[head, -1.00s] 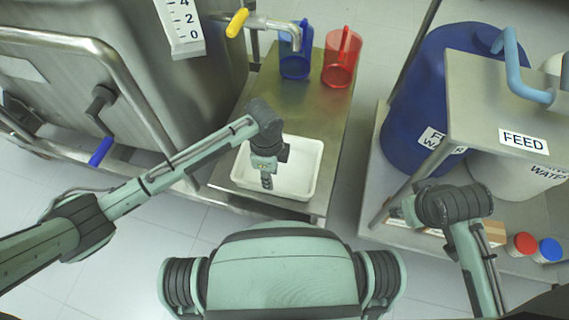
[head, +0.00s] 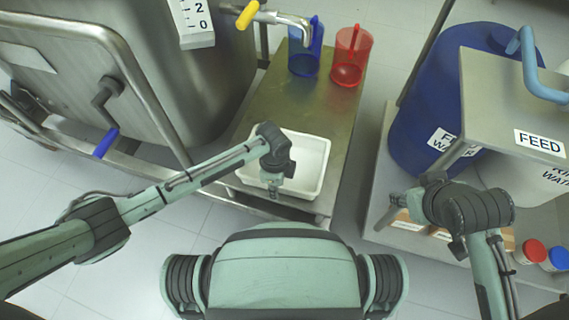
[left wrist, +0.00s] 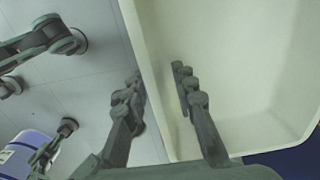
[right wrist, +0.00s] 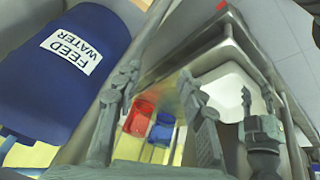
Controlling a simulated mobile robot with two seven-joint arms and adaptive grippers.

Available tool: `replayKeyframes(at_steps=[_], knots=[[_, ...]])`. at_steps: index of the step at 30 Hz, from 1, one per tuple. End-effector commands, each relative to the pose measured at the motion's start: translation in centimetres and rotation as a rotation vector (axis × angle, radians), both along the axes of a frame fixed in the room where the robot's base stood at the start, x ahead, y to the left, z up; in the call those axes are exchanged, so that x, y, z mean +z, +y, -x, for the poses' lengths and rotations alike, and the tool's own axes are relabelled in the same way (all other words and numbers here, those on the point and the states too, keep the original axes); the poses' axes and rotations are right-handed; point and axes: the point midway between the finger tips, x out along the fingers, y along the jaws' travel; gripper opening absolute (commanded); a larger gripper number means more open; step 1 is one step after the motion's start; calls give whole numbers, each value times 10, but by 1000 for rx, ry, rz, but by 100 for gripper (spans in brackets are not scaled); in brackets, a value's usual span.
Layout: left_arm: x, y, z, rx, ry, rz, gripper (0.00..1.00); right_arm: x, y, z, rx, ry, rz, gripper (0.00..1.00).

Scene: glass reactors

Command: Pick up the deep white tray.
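The deep white tray (head: 312,165) stands on the metal table, near its front end. My left gripper (head: 273,190) is at the tray's near wall. In the left wrist view its two fingers (left wrist: 158,80) straddle the wall of the tray (left wrist: 235,60), one outside and one inside. A gap shows between the inner finger and the wall, so it looks open. In the right wrist view the tray (right wrist: 228,92) shows beside my left gripper. My right gripper (right wrist: 160,85) is open and empty, away from the tray near the right-hand shelf unit.
A blue jug (head: 305,58) and a red jug (head: 350,58) stand farther back on the table (head: 268,108). A steel vessel (head: 190,90) is on the left. On the right, a shelf unit holds a blue feed water drum (head: 425,125) and boxes (head: 407,222).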

Motion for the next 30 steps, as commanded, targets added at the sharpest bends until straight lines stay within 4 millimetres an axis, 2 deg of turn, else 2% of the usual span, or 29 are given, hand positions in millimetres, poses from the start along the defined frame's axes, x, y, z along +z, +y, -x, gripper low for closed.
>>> replayKeyframes(at_steps=[1, 5, 6, 21, 23, 26, 28, 30], knots=[[0, 0, 0, 0, 0, 0, 17, 0, 0, 0, 0, 1, 0, 40], [0, 0, 0, 1, 0, 0, 1, 0, 0, 0, 0, 1, 0, 40], [0, 0, 0, 1, 0, 0, 0, 0, 0, 0, 0, 1, 0, 40], [2, 0, 0, 1, 1, 0, 0, 0, -1, 1, -1, 4, 1, 40], [5, 0, 0, 1, 1, 0, 0, 0, -2, 3, -5, 15, 3, 40], [17, 0, -1, 2, -1, 1, 0, -2, -12, 18, -30, 80, 23, 40], [27, 0, -1, 2, -1, 1, 0, -3, -20, 29, -49, 131, 38, 40], [45, 0, -1, 0, -3, 2, 0, -10, -21, 30, -53, 149, 38, 40]])
